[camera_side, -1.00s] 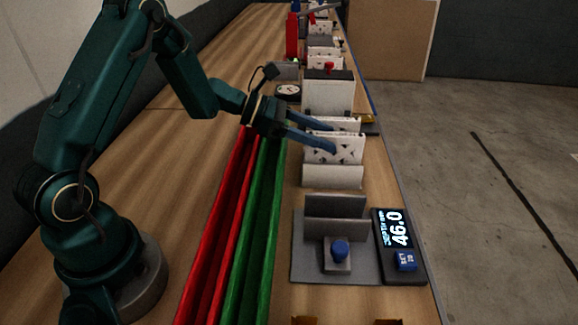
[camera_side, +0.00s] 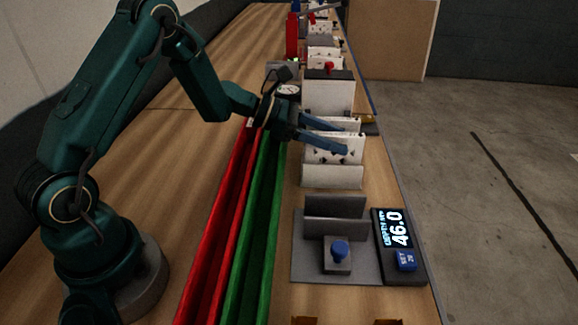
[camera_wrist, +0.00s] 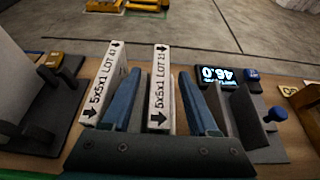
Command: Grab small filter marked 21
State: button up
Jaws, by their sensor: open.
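The white filter marked "5x5x1 LOT 21" (camera_wrist: 161,85) stands upright in the wrist view, an arrow at each end of its label. It is the nearer patterned white panel (camera_side: 325,155) in the side view. My gripper (camera_wrist: 158,74) is open, with one blue finger on each side of this filter. I cannot tell whether either finger touches it. A second white filter, marked "LOT 47" (camera_wrist: 103,84), stands to the left, outside my left finger. In the side view my gripper (camera_side: 345,138) reaches in from the left, its fingers over the filters.
A grey gauge stand (camera_side: 335,207) with a blue knob and a display (camera_side: 398,245) reading 46.0 stand nearer the camera. A larger white box (camera_side: 328,97) stands just behind the filters.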

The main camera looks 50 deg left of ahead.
grip_shut()
